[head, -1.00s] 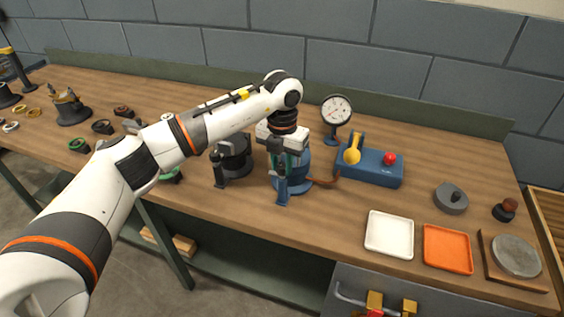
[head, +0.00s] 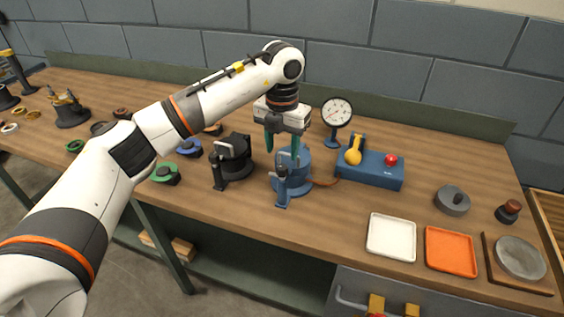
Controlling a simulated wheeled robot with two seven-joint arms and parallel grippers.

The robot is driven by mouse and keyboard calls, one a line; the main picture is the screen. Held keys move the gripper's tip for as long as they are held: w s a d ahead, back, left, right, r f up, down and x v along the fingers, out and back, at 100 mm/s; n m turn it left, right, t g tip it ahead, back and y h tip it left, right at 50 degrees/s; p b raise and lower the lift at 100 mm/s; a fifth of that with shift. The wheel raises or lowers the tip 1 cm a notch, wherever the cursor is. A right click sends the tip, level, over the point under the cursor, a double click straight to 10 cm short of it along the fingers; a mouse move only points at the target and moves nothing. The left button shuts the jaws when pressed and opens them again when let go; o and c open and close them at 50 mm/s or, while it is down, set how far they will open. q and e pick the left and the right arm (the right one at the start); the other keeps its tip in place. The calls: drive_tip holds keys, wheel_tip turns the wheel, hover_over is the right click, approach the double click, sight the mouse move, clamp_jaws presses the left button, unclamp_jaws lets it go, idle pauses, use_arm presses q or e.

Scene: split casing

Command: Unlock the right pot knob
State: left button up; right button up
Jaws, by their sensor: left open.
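The right pot is a blue cylindrical fixture (head: 301,173) near the middle of the bench, with an upright post and clamp (head: 282,188) at its front left. A grey part, which may be its knob, shows at its top; the gripper partly hides it. A matching black pot (head: 236,160) with a pale handle stands to its left. My left gripper (head: 282,150), with green fingers, is open just above the blue pot, pointing down. Its fingers are apart with nothing seen between them. I cannot tell whether a fingertip touches the pot. My right gripper is not in view.
A dial gauge (head: 336,113) and a blue box (head: 372,171) with a yellow lever and red button stand to the right. A white tray (head: 391,238) and an orange tray (head: 451,252) lie at the front right. Green rings and small parts lie left. The bench front middle is clear.

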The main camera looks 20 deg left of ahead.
sight(282, 167)
use_arm(q)
wheel_tip(282, 167, up, 7)
drive_tip(key=b, duration=0.1)
drive_tip(key=shift+f, duration=0.2)
